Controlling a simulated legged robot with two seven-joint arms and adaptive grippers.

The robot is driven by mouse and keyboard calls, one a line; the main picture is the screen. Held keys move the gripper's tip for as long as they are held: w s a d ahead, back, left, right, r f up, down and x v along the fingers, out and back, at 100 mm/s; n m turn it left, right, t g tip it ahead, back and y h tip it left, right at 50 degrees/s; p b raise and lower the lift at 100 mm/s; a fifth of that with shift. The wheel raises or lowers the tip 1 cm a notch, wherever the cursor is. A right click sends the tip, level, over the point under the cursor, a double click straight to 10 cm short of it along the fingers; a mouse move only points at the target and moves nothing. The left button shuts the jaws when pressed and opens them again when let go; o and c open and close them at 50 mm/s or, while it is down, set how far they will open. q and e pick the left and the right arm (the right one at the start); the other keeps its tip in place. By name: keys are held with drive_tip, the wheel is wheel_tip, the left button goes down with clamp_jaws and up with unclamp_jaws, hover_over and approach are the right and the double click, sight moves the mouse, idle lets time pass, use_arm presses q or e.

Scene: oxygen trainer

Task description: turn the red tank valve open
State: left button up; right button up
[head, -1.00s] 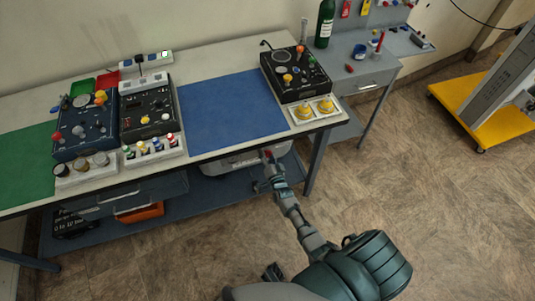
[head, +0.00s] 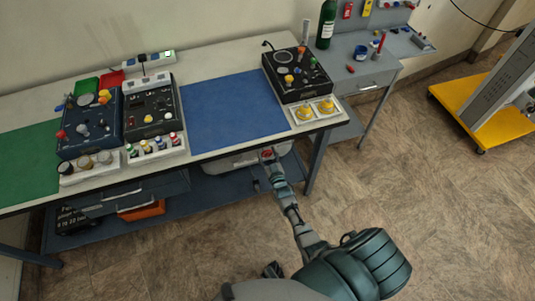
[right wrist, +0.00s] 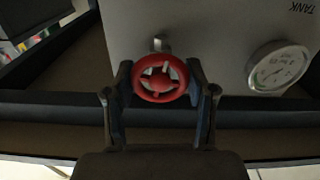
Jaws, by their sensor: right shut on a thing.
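The red tank valve (right wrist: 160,78) is a round spoked handwheel in front of a pale tank box marked TANK (right wrist: 225,40) in the right wrist view. In the head view this gripper (head: 266,159) is at the front of the tank box (head: 225,160). My left gripper is not in view.
A round gauge (right wrist: 279,67) sits on the tank box, right of the valve. The bench top with a blue mat (head: 235,110) and control boxes is above. A lower shelf (head: 215,190) runs beneath. The floor (head: 220,245) in front is clear.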

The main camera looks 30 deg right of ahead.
drive_tip(key=shift+s+a+f+n, duration=0.15)
drive_tip(key=shift+f+n, duration=0.15)
drive_tip(key=shift+n, duration=0.25)
drive_tip(key=shift+s+a+f+n, duration=0.1)
drive_tip(key=shift+f+n, duration=0.15)
drive_tip(key=shift+n, duration=0.3)
drive_tip(key=shift+d, duration=0.1)
drive_tip(key=o, duration=1)
drive_tip(key=shift+o, duration=0.8)
drive_tip(key=shift+w+d+r, duration=0.1)
drive_tip(key=shift+w+r, duration=0.05)
drive_tip(key=shift+r, duration=0.1)
drive_tip(key=v, duration=1.2)
